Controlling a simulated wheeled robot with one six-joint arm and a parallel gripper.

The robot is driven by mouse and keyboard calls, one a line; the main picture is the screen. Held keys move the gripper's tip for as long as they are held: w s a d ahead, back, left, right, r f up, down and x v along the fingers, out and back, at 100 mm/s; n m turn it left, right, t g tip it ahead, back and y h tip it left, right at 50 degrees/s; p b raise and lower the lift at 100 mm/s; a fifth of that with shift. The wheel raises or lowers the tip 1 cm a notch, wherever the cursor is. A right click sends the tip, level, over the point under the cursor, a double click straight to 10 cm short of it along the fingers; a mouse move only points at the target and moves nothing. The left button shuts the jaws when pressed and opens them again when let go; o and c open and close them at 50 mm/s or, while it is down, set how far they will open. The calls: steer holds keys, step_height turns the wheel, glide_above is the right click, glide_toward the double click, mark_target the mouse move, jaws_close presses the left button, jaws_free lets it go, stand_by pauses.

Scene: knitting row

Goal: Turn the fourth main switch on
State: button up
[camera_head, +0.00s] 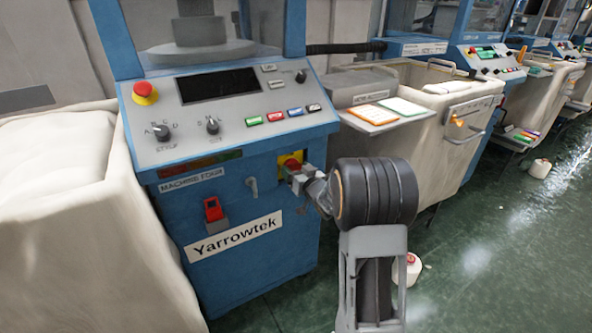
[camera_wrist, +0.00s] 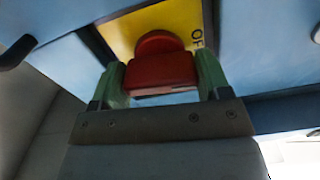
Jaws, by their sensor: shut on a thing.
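The main switch is a red knob (camera_wrist: 160,72) on a yellow plate (camera_wrist: 122,35) on the front of the blue machine labelled "MACHINE FOUR" (camera_head: 191,180). My gripper (camera_wrist: 161,82) is shut on the red knob, with one greenish finger on each side of it. Part of the word "OFF" shows on the plate to the right of the knob in the wrist view. In the head view the yellow plate (camera_head: 291,160) shows above my gripper (camera_head: 297,177), which hides much of the switch.
A red emergency button (camera_head: 145,92) and knobs are on the sloped panel above. A red part (camera_head: 212,209) and a grey handle (camera_head: 252,187) are on the front to the left. A cream bin (camera_head: 425,120) stands to the right.

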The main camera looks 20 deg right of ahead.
steer(key=m+p, duration=0.2)
steer(key=m, duration=0.2)
steer(key=shift+r, duration=0.1)
steer(key=m+p, duration=0.2)
steer(key=m, duration=0.3)
steer(key=m+p, duration=0.2)
steer(key=m, duration=0.2)
steer(key=shift+m+p, duration=0.7)
steer(key=shift+m, duration=0.9)
steer(key=o, duration=0.6)
steer(key=shift+o, duration=0.2)
steer(key=s+d+p, duration=0.1)
steer(key=s, duration=1.2)
steer(key=shift+s+d, duration=0.3)
steer(key=shift+s, duration=0.1)
